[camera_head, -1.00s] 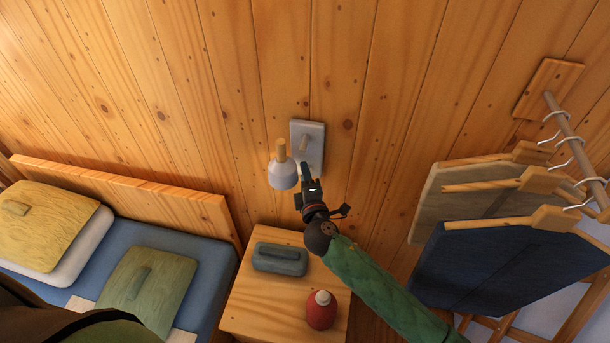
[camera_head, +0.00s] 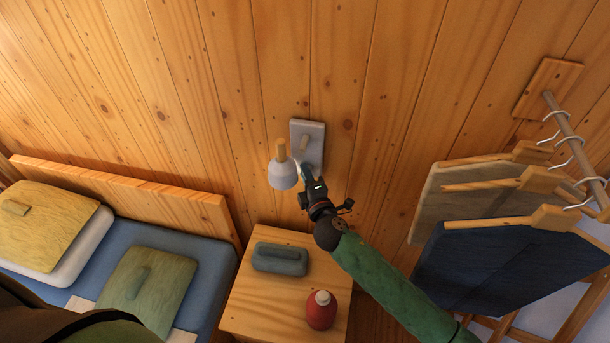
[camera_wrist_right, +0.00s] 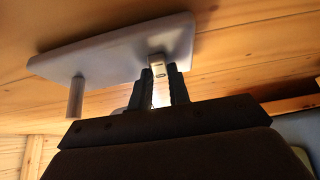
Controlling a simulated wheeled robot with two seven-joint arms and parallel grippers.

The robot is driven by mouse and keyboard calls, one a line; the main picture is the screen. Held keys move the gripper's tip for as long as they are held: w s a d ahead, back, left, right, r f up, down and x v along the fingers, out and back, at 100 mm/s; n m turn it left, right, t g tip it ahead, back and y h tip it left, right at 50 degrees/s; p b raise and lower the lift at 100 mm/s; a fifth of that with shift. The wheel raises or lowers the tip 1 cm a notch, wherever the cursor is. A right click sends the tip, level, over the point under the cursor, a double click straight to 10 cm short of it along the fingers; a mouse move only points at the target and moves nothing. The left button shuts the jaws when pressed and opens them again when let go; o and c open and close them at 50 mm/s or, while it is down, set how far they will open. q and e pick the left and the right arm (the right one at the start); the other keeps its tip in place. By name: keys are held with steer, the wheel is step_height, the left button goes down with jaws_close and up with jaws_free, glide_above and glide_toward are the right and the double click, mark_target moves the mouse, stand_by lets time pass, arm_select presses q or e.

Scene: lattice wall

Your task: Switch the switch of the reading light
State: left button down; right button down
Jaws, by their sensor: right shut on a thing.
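The reading light has a grey plate (camera_head: 314,134) on the wooden wall and a pale shade (camera_head: 282,174) hanging at its left. Its plate also fills the upper part of the right wrist view (camera_wrist_right: 120,50), where a round stem sticks out of it. A small pale switch (camera_wrist_right: 157,64) shows at the plate's edge, between the fingers of my right gripper (camera_wrist_right: 164,84). The right gripper (camera_head: 305,178) is just below the plate and right of the shade in the head view. It is shut on the switch; the fingers hide part of it. My left gripper is out of view.
A wooden nightstand (camera_head: 245,310) below holds a grey-blue box (camera_head: 279,258) and a red bottle (camera_head: 321,311). A bed with a wooden headboard (camera_head: 130,195) is at the left. Clothes on hangers (camera_head: 500,265) hang at the right, near my right arm.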

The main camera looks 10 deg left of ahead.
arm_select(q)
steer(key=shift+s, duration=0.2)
arm_select(e)
steer(key=shift+d+n+y, duration=0.1)
steer(key=shift+n+y, duration=0.2)
steer(key=shift+y, duration=0.1)
steer(key=c, duration=1.3)
jaws_free()
arm_select(q)
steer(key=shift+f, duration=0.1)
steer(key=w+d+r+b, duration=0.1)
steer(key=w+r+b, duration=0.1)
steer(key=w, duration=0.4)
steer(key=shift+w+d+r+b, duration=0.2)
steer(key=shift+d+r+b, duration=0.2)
steer(key=shift+b, duration=0.2)
arm_select(e)
steer(key=shift+v, duration=3.9)
steer(key=shift+w+d, duration=0.1)
steer(key=shift+w, duration=0.05)
